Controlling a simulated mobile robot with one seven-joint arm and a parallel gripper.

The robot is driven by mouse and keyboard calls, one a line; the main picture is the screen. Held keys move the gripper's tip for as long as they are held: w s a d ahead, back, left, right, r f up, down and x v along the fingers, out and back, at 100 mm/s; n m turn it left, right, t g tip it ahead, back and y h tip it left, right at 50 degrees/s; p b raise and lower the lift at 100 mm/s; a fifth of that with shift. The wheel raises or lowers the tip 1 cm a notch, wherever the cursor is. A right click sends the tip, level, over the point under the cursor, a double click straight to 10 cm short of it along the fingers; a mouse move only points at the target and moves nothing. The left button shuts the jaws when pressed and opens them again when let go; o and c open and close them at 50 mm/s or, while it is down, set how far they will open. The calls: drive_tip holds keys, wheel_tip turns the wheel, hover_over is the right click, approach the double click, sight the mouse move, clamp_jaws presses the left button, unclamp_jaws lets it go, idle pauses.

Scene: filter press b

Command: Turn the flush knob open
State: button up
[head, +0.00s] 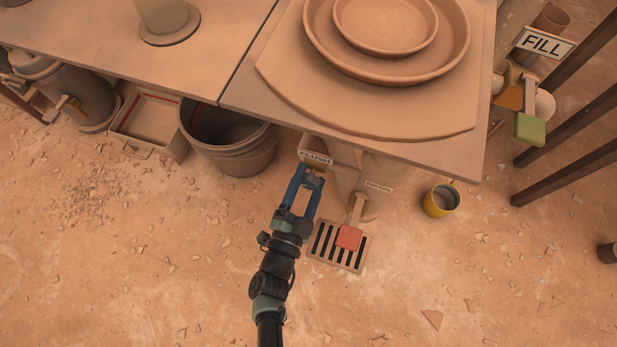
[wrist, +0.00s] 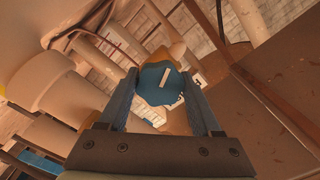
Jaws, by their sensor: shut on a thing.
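The flush knob (wrist: 160,84) is a round blue knob with a pale bar mark on its face, on a yellow-brown body. In the wrist view it sits between my two finger tips, and the pale bar runs nearly upright with a slight tilt. In the head view the FLUSH label (head: 316,158) hangs under the table edge. My gripper (head: 309,176) is just below that label, with its blue fingers shut on the knob. The knob itself is mostly hidden by the fingers in the head view.
The red DRAIN handle (head: 349,238) hangs over a floor grate (head: 325,252) to the right. A yellow mug (head: 440,201) stands on the floor. A green FILL handle (head: 530,130) is at far right.

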drive_tip(key=n, duration=0.5)
drive_tip(key=shift+s+d+n+p, duration=0.1)
drive_tip(key=shift+n+p, duration=0.2)
drive_tip(key=n, duration=0.5)
drive_tip(key=shift+n, duration=0.3)
drive_tip(key=o, duration=1.4)
drive_tip(key=p+v, duration=0.4)
drive_tip(key=v, duration=0.9)
